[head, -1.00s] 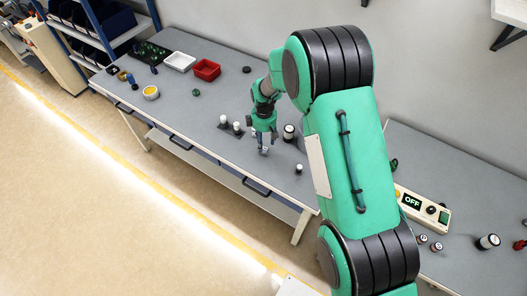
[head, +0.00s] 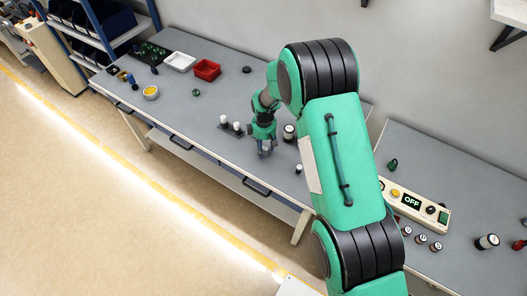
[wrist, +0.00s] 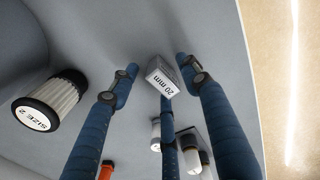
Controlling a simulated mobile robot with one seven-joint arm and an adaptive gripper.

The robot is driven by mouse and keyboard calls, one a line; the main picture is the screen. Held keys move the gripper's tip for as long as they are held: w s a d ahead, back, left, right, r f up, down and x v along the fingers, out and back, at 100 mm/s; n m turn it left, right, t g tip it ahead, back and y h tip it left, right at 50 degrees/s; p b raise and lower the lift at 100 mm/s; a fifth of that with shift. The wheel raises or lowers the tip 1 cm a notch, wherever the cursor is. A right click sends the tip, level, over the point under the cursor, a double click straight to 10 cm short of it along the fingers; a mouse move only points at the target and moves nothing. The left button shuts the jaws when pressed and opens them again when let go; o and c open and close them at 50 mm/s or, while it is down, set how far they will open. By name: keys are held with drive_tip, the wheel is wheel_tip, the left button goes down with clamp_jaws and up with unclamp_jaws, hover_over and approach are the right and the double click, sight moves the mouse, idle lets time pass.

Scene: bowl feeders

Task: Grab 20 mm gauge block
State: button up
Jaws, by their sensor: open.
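The 20 mm gauge block (wrist: 162,84) is a small grey block with a white face marked "20 mm". In the wrist view it lies between the blue fingers of my gripper (wrist: 157,70), with visible gaps to the left and right fingertips. The gripper is open. In the head view my gripper (head: 265,152) points down at the grey bench top, and I cannot clearly make out the block among its fingers. The wrist view does not show clearly whether the rear finger touches the block.
A black-and-white cylinder marked "SIZE 2" (wrist: 48,100) stands close by; the head view shows it too (head: 289,132). White-topped pegs (head: 237,127) stand left of the gripper, and a small white-topped cylinder (head: 299,168) right. A red tray (head: 207,69) sits farther back.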

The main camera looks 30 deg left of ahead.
idle(0.3)
clamp_jaws()
drive_tip(key=shift+r, duration=0.15)
drive_tip(key=shift+r, duration=0.75)
wheel_tip(320, 180, up, 2)
drive_tip(key=s+d, duration=0.7)
drive_tip(key=s+d+r+b, duration=0.1)
drive_tip(key=s+d, duration=0.3)
drive_tip(key=shift+s+d+r, duration=0.1)
drive_tip(key=shift+d, duration=0.1)
idle(0.3)
